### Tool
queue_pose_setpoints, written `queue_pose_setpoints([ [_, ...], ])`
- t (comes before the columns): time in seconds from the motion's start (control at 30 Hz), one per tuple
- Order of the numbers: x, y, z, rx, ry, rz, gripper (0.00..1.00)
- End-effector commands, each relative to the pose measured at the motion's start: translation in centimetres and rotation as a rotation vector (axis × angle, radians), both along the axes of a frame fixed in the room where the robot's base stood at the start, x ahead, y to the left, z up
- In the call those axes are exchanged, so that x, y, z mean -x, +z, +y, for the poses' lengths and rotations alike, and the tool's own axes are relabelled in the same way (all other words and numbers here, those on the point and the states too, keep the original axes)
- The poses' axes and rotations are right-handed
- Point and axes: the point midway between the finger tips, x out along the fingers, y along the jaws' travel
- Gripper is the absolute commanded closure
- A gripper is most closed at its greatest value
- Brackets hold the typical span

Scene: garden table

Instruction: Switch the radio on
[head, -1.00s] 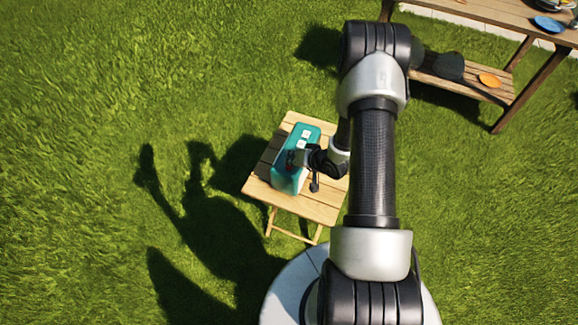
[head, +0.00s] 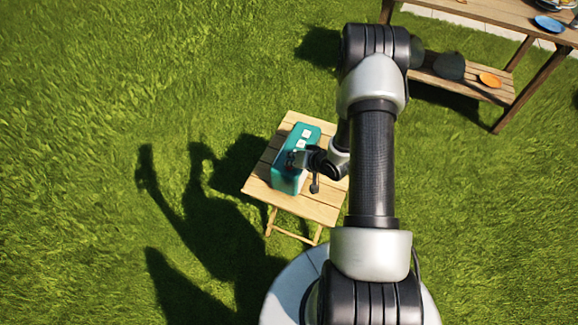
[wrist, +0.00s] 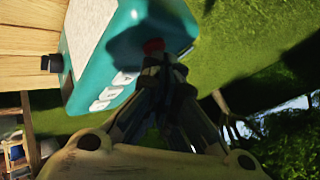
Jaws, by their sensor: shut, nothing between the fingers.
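The teal radio (head: 287,181) stands on a small slatted wooden table (head: 318,209). In the wrist view the radio (wrist: 88,77) shows a pale front panel, a row of white keys (wrist: 112,90), a black knob (wrist: 52,63) and a red button (wrist: 153,46). My gripper (head: 297,158) is over the radio's near end in the head view. In the wrist view my gripper (wrist: 163,62) is shut and empty, its fingertips at the red button and partly covering it. I cannot tell whether they touch or press it. A dark shadow lies around the button.
A larger wooden table (head: 480,12) with a lower shelf stands at the upper right. A blue plate (head: 549,24) is on its top and an orange plate (head: 489,80) on its shelf. Open grass surrounds the small table.

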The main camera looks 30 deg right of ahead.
Motion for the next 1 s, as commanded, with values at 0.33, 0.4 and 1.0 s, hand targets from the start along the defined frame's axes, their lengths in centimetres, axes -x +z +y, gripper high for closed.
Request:
queue_pose_setpoints([
  [0.33, 0.0, -0.2, 0.0, 0.000, 0.000, 0.000, 1.00],
  [0.4, 0.0, -0.2, 0.0, 0.000, 0.000, 0.000, 1.00],
  [1.0, 0.0, 0.9, 0.0, 0.000, 0.000, 0.000, 1.00],
])
